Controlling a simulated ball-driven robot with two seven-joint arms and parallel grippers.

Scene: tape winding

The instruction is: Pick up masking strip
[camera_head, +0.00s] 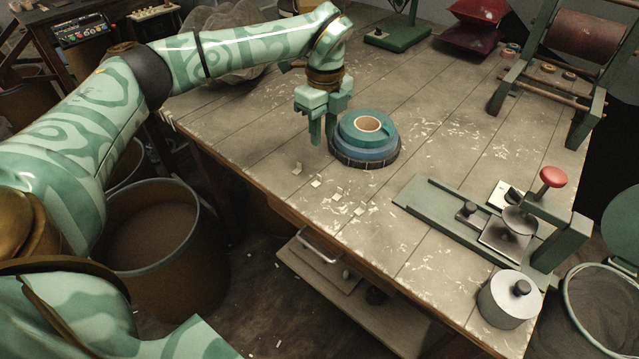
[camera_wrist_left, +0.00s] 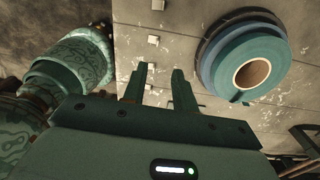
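No separate long strip stands out, so I cannot tell for certain which piece is the masking strip. A stack of teal and blue tape rolls (camera_head: 378,135) with a pale core sits on a dark round base on the bench. It also shows at the upper right of the left wrist view (camera_wrist_left: 280,45), with a small teal tab (camera_wrist_left: 240,98) at its lower edge. My left gripper (camera_head: 323,138) points down just left of the stack. In the left wrist view its fingers (camera_wrist_left: 160,70) are apart with nothing between them. My right gripper is out of view.
Small pale square scraps (camera_head: 316,183) lie on the bench (camera_head: 430,100) near its front edge. A green press with a red knob (camera_head: 553,177) and a grey cylinder (camera_head: 507,301) stand at the right. A roller frame (camera_head: 590,35) is at the back right.

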